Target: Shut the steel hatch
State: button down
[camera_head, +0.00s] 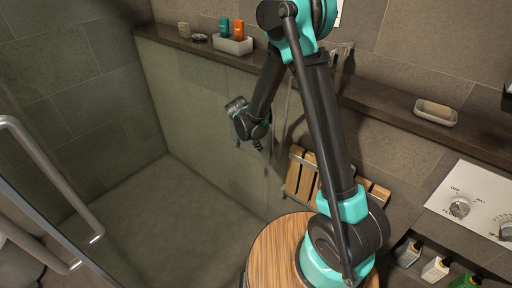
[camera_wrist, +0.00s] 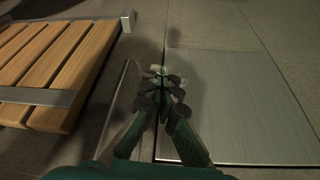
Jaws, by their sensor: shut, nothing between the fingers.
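The steel hatch (camera_wrist: 240,115) shows in the wrist view as a flat brushed-metal panel on the right. A dark line runs along its left edge, and its near edge shows as a thin dark border. I cannot tell how far it stands from the wall around it. My gripper (camera_wrist: 165,88) is shut and empty, with its fingertips together beside the hatch's left edge. I cannot tell whether they touch it. In the head view my gripper (camera_head: 251,142) hangs in front of the tiled wall; I cannot make out the hatch clearly there.
A slatted wooden seat (camera_wrist: 55,62) with metal brackets is left of my gripper in the wrist view. A dark shelf (camera_head: 385,108) carries a white tray (camera_head: 233,46) with bottles and a soap dish (camera_head: 436,112). A glass door with a metal handle (camera_head: 50,170) stands at left.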

jog(key=s+v, duration=0.1)
jog(key=v, duration=0.9)
jog(key=s+d+r+n+y, duration=0.2)
jog(key=s+d+n, duration=0.45)
jog(key=d, duration=0.85)
jog(key=s+d+f+n+t+y, duration=0.1)
jog(key=s+d+f+n, duration=0.1)
jog(key=s+d, duration=0.5)
jog(key=s+n, duration=0.1)
jog(key=s, duration=0.4)
jog(key=shift+s, duration=0.3)
jog(key=shift+d+n, duration=0.1)
jog(key=shift+n, duration=0.15)
